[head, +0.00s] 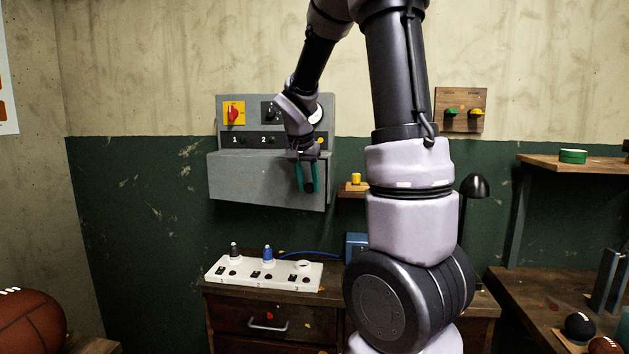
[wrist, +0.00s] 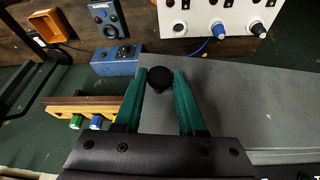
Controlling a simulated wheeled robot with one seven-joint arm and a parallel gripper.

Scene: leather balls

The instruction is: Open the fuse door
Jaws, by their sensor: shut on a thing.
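The fuse door is the plain grey panel (head: 250,180) low on the grey wall box in the head view. It fills the right of the wrist view (wrist: 240,100). A round black knob (wrist: 160,74) stands at the door's edge in the wrist view. My gripper (head: 308,188) is at the right part of the door. Its green fingers (wrist: 160,85) are shut on the black knob, one on each side. In the head view the knob is hidden behind the fingers. I cannot tell how far the door stands open.
Above the door is a control panel with a red switch on yellow (head: 234,113). A white board (head: 265,273) with fuse-like plugs lies on the wooden cabinet (head: 265,320) below. A small shelf with a yellow object (head: 356,179) is close on the right. A blue box (wrist: 117,60) stands nearby.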

